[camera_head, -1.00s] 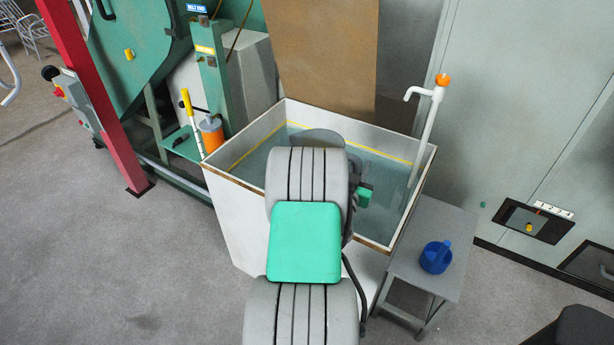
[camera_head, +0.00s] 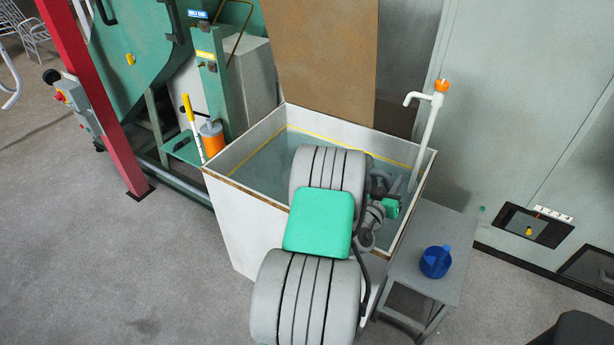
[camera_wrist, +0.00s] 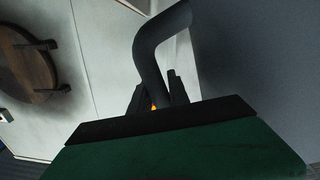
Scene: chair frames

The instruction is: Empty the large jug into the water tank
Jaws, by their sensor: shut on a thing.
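The water tank (camera_head: 232,192) is a white open box with a brown rim and a yellow line inside, holding water. My arm reaches over it in the head view and hides its middle and front. My gripper (camera_wrist: 157,98) is shut on a dark grey curved handle in the wrist view. The handle joins a large dark grey body, apparently the large jug (camera_wrist: 255,60), at the right. The jug's mouth is out of sight, and I cannot tell whether anything flows. In the head view the jug and fingertips cannot be made out behind my arm.
A small blue jug (camera_head: 436,262) stands on a grey bench (camera_head: 408,272) right of the tank. A white pipe with an orange top (camera_head: 426,140) rises at the tank's right corner. Green machinery (camera_head: 225,90) and a red post (camera_head: 100,110) stand left. The left floor is clear.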

